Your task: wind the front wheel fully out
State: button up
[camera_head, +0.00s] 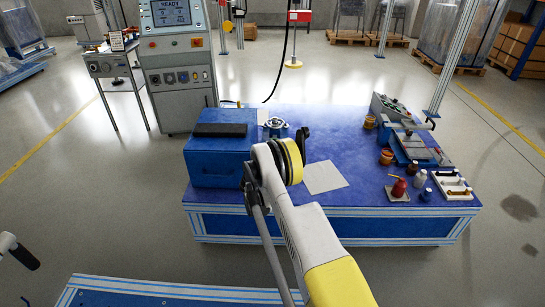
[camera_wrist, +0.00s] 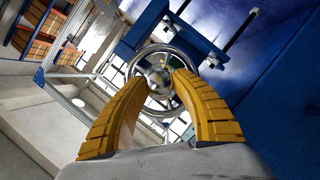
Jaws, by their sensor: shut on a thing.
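The front wheel (camera_wrist: 157,62) is a shiny chrome handwheel with a round rim and a bright hub, in the middle of the wrist view. My gripper (camera_wrist: 161,82) has its two yellow ribbed fingers closed in on the hub from both sides, inside the rim. Behind the wheel is a blue frame (camera_wrist: 142,28) with dark rods. In the head view my arm reaches over the near side of the blue bench (camera_head: 415,228); the wheel and fingertips are hidden there.
A blue block with a black pad (camera_head: 220,130) stands left on the bench. A white sheet (camera_head: 325,177) lies right of my wrist. Bottles (camera_head: 420,178), a red can (camera_head: 399,188) and a white tray (camera_head: 453,186) crowd the right end. A grey control cabinet (camera_head: 178,75) stands behind.

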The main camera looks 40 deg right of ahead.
jog(key=shift+n+h, duration=0.3)
jog(key=shift+n, duration=0.2)
dwell(0.3)
jog(key=o, duration=1.2)
jog(key=v, duration=1.2)
